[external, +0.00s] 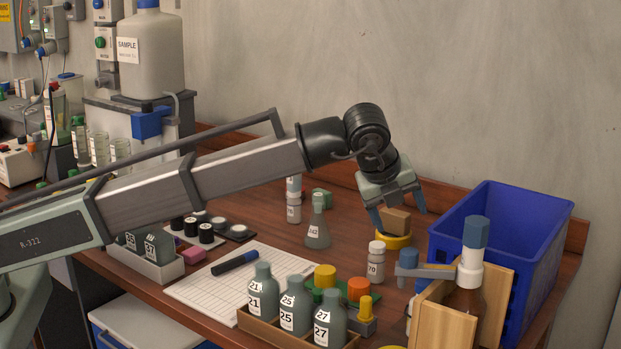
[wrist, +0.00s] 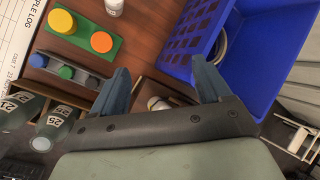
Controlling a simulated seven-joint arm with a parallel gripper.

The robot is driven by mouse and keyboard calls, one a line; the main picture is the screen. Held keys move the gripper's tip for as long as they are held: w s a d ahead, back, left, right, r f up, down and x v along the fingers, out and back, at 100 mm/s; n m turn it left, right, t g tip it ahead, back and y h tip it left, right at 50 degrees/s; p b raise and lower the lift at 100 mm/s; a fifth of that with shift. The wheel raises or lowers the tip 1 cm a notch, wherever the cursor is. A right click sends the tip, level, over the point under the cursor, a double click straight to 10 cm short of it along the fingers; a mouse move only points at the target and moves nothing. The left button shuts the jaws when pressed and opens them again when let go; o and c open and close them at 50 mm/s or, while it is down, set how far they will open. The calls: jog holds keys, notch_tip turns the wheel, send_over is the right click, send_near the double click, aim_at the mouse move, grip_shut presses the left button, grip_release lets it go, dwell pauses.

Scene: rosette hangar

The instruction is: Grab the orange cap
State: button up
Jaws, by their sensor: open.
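The orange cap (external: 358,289) sits on a green block beside a yellow cap (external: 325,276), right of the paper sheet. In the wrist view the orange cap (wrist: 102,42) shows at upper left, on the green block (wrist: 82,38) with the yellow cap (wrist: 62,22). My gripper (external: 398,210) is open, above the table behind and to the right of the orange cap, clearly apart from it. In the wrist view my gripper (wrist: 160,80) has nothing between its fingers, and the orange cap lies outside them, left of the left finger.
Labelled grey bottles (external: 295,312) stand in a wooden tray in front of the caps. A white bottle (external: 376,262) stands behind them. A brown block (external: 396,221) on a yellow round piece is near my fingers. A blue crate (external: 482,204) and wooden holder with a bottle occupy the right.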

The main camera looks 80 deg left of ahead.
jog(key=s+a+f+m+g, duration=0.3)
jog(key=s+f+m, duration=0.1)
jog(key=s+f, duration=0.2)
send_near(359, 282)
jog(key=shift+h, duration=0.4)
jog(key=x, duration=0.5)
jog(key=shift+w+a+r, duration=0.1)
jog(key=shift+w+a, duration=0.1)
jog(key=shift+s+x, duration=0.2)
jog(key=shift+x, duration=2.4)
jog(key=shift+c, duration=0.4)
jog(key=c, duration=1)
jog(key=shift+r, duration=0.1)
